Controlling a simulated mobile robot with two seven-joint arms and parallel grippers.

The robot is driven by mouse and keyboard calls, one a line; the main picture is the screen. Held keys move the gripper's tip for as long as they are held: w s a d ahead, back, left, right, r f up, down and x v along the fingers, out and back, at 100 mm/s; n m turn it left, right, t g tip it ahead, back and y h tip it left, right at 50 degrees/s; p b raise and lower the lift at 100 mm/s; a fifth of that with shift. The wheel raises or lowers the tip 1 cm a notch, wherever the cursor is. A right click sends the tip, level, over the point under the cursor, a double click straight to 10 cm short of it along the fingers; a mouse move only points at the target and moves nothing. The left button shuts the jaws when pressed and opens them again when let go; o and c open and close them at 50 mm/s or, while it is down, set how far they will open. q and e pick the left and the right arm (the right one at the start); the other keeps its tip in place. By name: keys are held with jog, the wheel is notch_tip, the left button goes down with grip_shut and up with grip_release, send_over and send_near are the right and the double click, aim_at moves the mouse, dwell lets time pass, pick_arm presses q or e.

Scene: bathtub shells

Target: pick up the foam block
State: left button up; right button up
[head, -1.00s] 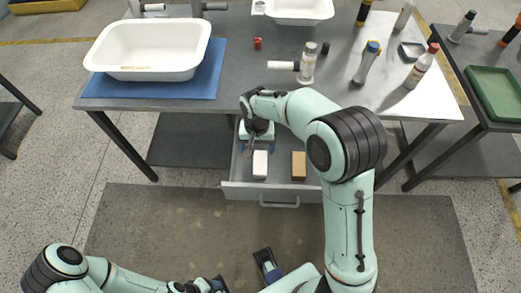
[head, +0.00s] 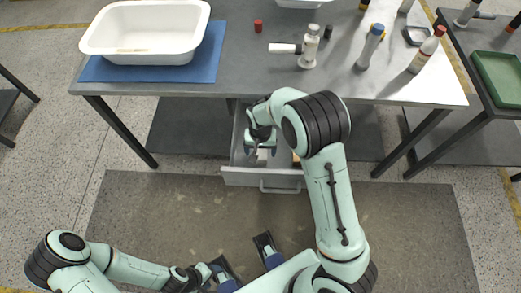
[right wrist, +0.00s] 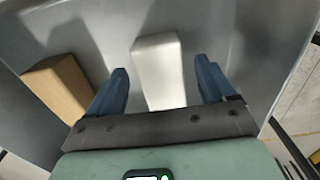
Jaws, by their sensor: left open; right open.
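The foam block appears to be the white block (right wrist: 158,75) lying in the open drawer. In the head view it (head: 262,155) is mostly hidden under my right gripper. My right gripper (head: 261,150) is inside the drawer area, pointing down, open and empty. In the right wrist view its blue fingers (right wrist: 162,68) stand apart, with the white block showing between them; I cannot tell how far above it they are. My left gripper (head: 243,254) is open and empty, low in front of the bench.
A tan block (right wrist: 62,85) lies left of the white block in the wrist view. The drawer (head: 238,178) has close walls around the gripper. The bench above holds a white tub (head: 147,52) on a blue mat (head: 205,70) and several bottles.

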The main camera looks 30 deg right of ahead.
jog(key=shift+f, duration=0.6)
jog(key=c, duration=1)
jog(key=shift+r, duration=0.1)
